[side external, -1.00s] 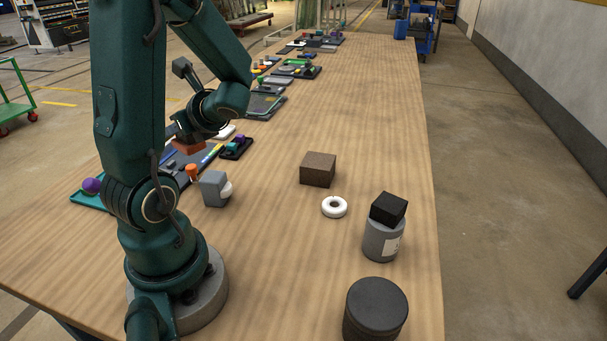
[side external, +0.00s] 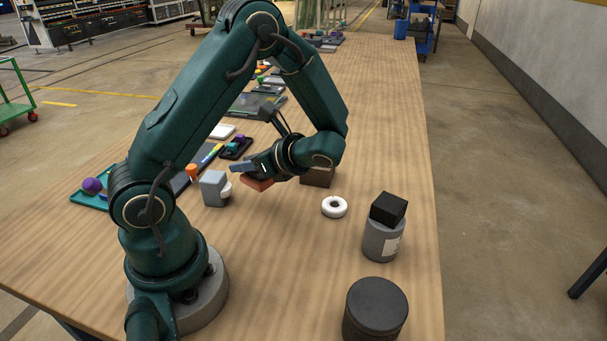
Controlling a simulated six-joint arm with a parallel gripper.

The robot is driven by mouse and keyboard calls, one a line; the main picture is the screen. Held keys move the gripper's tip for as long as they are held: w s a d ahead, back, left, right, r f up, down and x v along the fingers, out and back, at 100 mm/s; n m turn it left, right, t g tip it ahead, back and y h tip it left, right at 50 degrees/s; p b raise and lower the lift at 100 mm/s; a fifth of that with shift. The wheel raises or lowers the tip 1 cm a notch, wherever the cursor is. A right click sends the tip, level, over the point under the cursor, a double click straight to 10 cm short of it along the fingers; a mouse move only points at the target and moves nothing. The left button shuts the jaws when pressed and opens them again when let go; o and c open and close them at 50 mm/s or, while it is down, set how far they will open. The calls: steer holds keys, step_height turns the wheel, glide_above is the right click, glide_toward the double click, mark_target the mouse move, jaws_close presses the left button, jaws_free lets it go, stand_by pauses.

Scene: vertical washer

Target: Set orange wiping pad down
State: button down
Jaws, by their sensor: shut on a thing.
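The orange wiping pad (side external: 257,184) is a flat orange-brown block under the end of my arm. My gripper (side external: 250,172) is shut on it and holds it, slightly tilted, just right of the grey block. How high the pad is above the wooden table (side external: 270,255) is hard to tell. My wrist hides part of the area behind the pad.
A grey block (side external: 213,188) with a white round part stands left of the pad. A brown block (side external: 318,177) is partly hidden behind my wrist. A white ring (side external: 334,207), a grey can (side external: 381,241) topped by a black block (side external: 388,209), and a dark cylinder (side external: 375,309) stand to the right. The front middle is clear.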

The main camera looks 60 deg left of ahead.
mark_target(266, 200)
steer(key=w+f, duration=0.1)
steer(key=w+d+f, duration=0.1)
steer(key=w, duration=0.1)
steer(key=shift+d, duration=0.15)
steer(key=shift+f, duration=2)
steer(key=shift+f, duration=0.1)
steer(key=c, duration=0.6)
jaws_free()
